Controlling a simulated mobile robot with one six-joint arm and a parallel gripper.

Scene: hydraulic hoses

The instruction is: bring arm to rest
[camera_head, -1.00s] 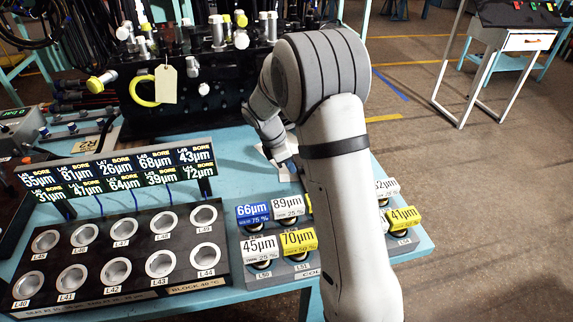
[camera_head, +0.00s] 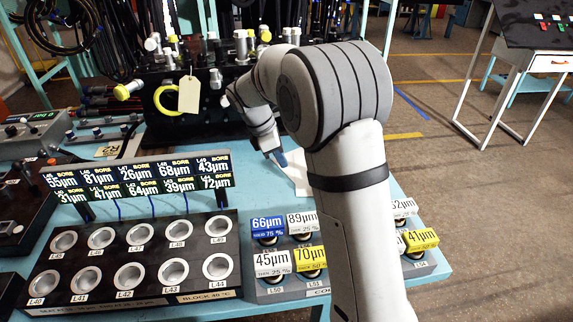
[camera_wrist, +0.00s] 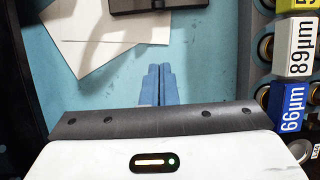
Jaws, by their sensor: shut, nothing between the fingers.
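My arm reaches over the blue table and bends down toward its surface in the head view. In the wrist view my gripper (camera_wrist: 158,84) points down at bare blue table, its two blue fingers side by side and shut with nothing between them. In the head view the gripper (camera_head: 279,158) shows as a small blue tip near a white sheet, partly hidden behind my forearm. The white paper sheets (camera_wrist: 100,45) lie beside the fingers, up and to the left in the wrist view.
The black block with metal wells (camera_head: 130,255) stands at front left below the bore label display (camera_head: 138,178). Tagged fittings (camera_head: 270,262) stand at right of it, partly behind my arm. A black manifold with a hanging tag (camera_head: 189,95) stands at the back. A dark object (camera_wrist: 140,5) lies beyond the fingers.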

